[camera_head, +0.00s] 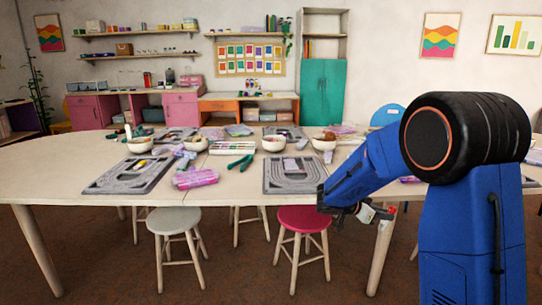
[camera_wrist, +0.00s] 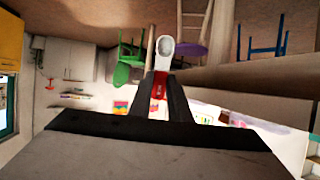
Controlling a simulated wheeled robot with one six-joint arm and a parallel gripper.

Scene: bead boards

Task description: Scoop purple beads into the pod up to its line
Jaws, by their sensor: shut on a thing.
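My gripper (camera_head: 352,212) is at the table's front right, low and near the edge, apart from the bowls. It is shut on a small scoop (camera_wrist: 165,47) with a pale bowl and a red handle (camera_wrist: 160,84); the scoop (camera_head: 369,213) also shows small in the head view. I cannot see beads in the scoop. Several white bowls stand along the table, among them one at the left (camera_head: 140,146), one at the middle (camera_head: 273,145) and one at the right (camera_head: 323,143). Their contents are too small to tell, and I cannot pick out purple beads or the pod.
Grey bead boards lie at left (camera_head: 130,176) and middle (camera_head: 292,176) of the long table (camera_head: 60,176). A purple packet (camera_head: 195,178), green-handled pliers (camera_head: 240,162) and a multicoloured strip (camera_head: 231,148) lie between. A grey stool (camera_head: 174,220) and a red stool (camera_head: 303,218) stand in front.

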